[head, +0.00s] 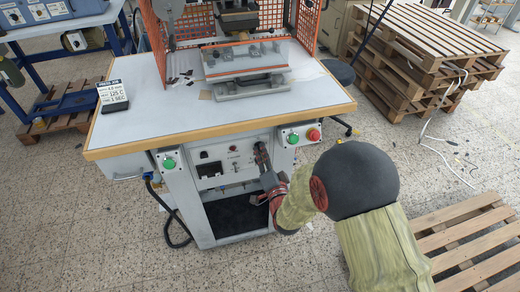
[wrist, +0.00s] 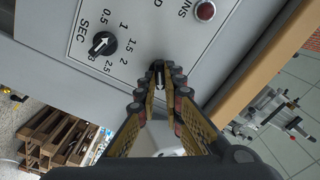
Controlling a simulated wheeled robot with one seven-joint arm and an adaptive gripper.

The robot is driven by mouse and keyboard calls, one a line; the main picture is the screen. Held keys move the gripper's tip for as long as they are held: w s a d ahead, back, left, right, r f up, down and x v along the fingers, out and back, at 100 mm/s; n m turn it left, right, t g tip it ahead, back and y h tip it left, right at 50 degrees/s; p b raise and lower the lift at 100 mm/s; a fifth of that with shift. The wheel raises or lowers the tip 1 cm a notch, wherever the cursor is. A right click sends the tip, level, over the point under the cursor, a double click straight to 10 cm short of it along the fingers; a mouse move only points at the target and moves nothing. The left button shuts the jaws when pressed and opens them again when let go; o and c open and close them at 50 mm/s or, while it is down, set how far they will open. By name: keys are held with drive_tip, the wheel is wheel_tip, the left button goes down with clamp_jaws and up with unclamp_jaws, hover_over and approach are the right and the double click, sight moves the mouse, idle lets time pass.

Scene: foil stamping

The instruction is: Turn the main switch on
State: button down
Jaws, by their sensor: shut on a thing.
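The main switch (wrist: 158,73), a small dark knob with a pale line, sits on the light grey control panel in the wrist view. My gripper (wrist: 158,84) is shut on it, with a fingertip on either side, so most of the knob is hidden. In the head view my gripper (head: 262,158) reaches the right part of the panel front and covers the switch. A dark red mains lamp (wrist: 205,11) is above and right of the switch in the wrist view. I cannot tell whether it is lit.
A timer dial (wrist: 103,43) marked SEC is left of my fingers. Green buttons (head: 169,163) and a red button (head: 313,135) flank the panel under the worktop (head: 150,110). Wooden pallets (head: 475,250) lie at the right.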

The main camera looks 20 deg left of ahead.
drive_tip(key=shift+m, duration=1.4)
drive_tip(key=shift+m, duration=1)
drive_tip(key=c, duration=2.4)
unclamp_jaws()
drive_tip(key=shift+m, duration=0.3)
drive_tip(key=o, duration=0.5)
drive_tip(key=shift+o, duration=0.3)
drive_tip(key=shift+s, duration=0.1)
drive_tip(key=v, duration=1)
